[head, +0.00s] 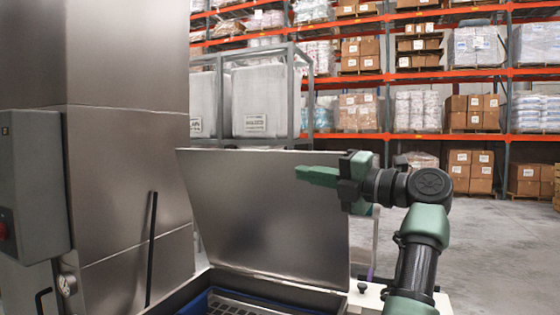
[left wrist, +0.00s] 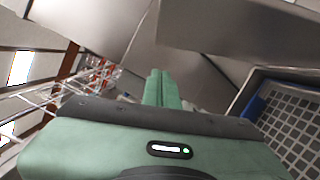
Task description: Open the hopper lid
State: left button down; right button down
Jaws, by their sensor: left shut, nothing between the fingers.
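The hopper lid (head: 265,210) is a grey metal plate standing raised and tilted above the hopper (head: 200,285), whose opening shows at the bottom. A perforated grid with a blue edge shows inside the opening; the grid (left wrist: 290,125) is also at the right of the left wrist view. My left gripper (head: 300,173) is at the lid's upper right, its green fingers shut together and empty, overlapping the lid in the picture. Whether they touch it I cannot tell. The fingers also show in the left wrist view (left wrist: 161,88), with grey metal panels beyond them. My right gripper is not in view.
A tall metal column (head: 125,70) with a grey control box (head: 35,185) and a dark rod (head: 151,245) stands at the left. A framed rack with pale containers (head: 258,100) is behind the lid. Orange-beamed shelves hold boxes farther back. Open floor (head: 500,245) lies at the right.

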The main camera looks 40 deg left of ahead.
aim_at(277, 158)
pick_arm(q)
jog(key=a+p, duration=0.1)
jog(key=a, duration=0.2)
jog(key=a+r+p, duration=0.1)
jog(key=a+p, duration=0.1)
jog(key=a, duration=0.2)
jog(key=w+a+r+p, duration=0.1)
jog(key=a, duration=0.2)
jog(key=shift+a+r+p, duration=0.15)
jog(key=shift+a+p, duration=0.1)
jog(key=shift+p, duration=0.05)
jog(key=shift+w+r+p, duration=0.15)
jog(key=shift+w+p, duration=0.15)
jog(key=shift+w, duration=0.2)
jog(key=shift+w+a, duration=0.15)
jog(key=shift+w, duration=0.05)
